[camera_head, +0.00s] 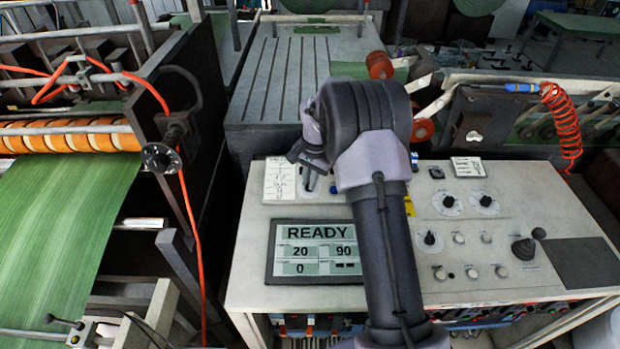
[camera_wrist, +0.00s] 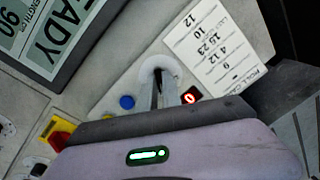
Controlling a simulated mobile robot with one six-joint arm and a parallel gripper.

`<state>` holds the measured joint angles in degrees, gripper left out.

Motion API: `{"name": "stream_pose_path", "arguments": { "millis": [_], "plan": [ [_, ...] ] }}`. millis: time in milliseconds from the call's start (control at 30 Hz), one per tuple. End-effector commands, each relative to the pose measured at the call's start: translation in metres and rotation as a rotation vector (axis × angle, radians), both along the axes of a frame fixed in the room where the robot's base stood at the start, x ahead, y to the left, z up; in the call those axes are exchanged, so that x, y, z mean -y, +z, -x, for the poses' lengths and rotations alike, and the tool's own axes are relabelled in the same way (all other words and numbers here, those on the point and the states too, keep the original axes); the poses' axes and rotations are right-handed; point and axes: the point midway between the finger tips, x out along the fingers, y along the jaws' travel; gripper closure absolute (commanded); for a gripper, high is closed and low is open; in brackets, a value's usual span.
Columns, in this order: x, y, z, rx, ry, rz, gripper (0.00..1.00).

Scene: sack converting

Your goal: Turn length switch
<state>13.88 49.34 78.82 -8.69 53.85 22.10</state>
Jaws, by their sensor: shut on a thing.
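The length switch (camera_wrist: 160,66) shows in the wrist view as a pale round dial plate on the grey panel; its knob is mostly hidden by my fingers. My gripper (camera_wrist: 164,88) is shut on it, with its fingers pointing down at the panel. In the head view my gripper (camera_head: 310,180) is at the panel's upper left, beside a white printed card (camera_head: 279,181), and my wrist hides the switch. The card also shows in the wrist view (camera_wrist: 222,50), with rows of numbers.
The screen (camera_head: 317,252) reads READY, 20, 90 and 0. A blue button (camera_wrist: 127,102) and a red stop button on yellow (camera_wrist: 60,136) are near my gripper. Green sacking (camera_head: 60,235) runs at left.

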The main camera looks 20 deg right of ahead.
Motion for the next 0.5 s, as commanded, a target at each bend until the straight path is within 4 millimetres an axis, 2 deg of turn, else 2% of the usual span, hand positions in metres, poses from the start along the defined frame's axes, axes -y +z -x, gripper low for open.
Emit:
{"name": "stream_pose_path", "arguments": {
  "millis": [500],
  "plan": [
    [-0.0007, 0.0007, -0.0004, -0.023, 0.255, 0.053, 1.00]
  ]
}}
